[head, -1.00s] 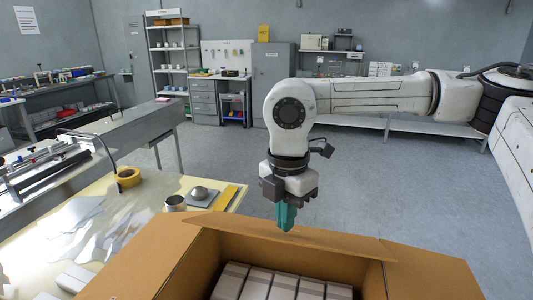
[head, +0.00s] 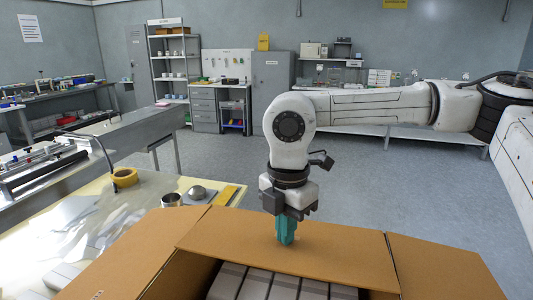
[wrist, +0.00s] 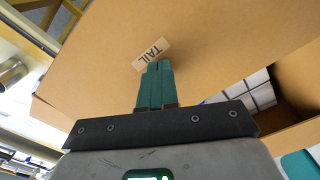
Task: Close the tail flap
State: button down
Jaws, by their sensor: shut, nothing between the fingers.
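The tail flap (head: 330,250) is the far flap of a brown cardboard box. It leans inward over the far part of the box opening, and its near edge stands clear of the opening's middle. In the wrist view the flap (wrist: 215,40) carries a "TAIL" label (wrist: 152,51). My gripper (head: 287,243) is shut and empty, pointing down, with its teal fingertips at the flap's outer face. The fingers (wrist: 158,65) end just beside the label in the wrist view; whether they press on it I cannot tell.
White cartons (head: 255,284) sit in rows inside the box. The left side flap (head: 135,250) and right side flap (head: 440,265) are spread outward. Floor behind the box is clear.

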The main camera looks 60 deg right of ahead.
jog(key=shift+f+b, duration=0.4)
jog(key=shift+f, duration=0.4)
notch_tip(320, 180, up, 8)
jog(key=p, duration=0.3)
jog(key=shift+f+p, duration=0.25)
jog(key=shift+p, duration=0.05)
